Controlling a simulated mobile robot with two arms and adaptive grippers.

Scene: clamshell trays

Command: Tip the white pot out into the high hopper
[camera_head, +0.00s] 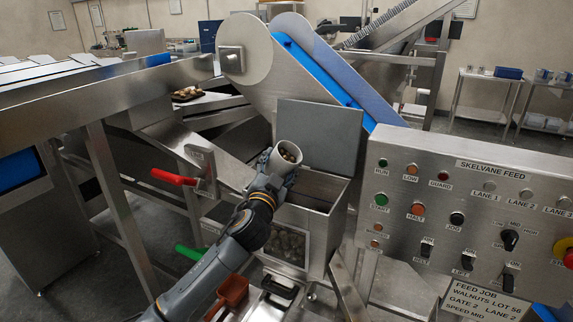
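The white pot (289,154) is up at the mouth of the steel hopper (325,190), tilted so its open top faces me. Brownish pieces, probably walnuts, show inside it. My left gripper (278,168) is at the pot's near side and appears closed around it; the fingers are partly hidden. The hopper's lid (318,135) stands open behind the pot. A window (286,246) in the hopper's front shows a heap of pieces inside. My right gripper is not in the view.
A control panel (470,210) with buttons and switches stands close on the right. A red-handled lever (174,177) and a green handle (190,252) stick out on the left. A red-brown scoop or container (232,291) lies below the hopper. A blue-edged conveyor (325,75) rises behind.

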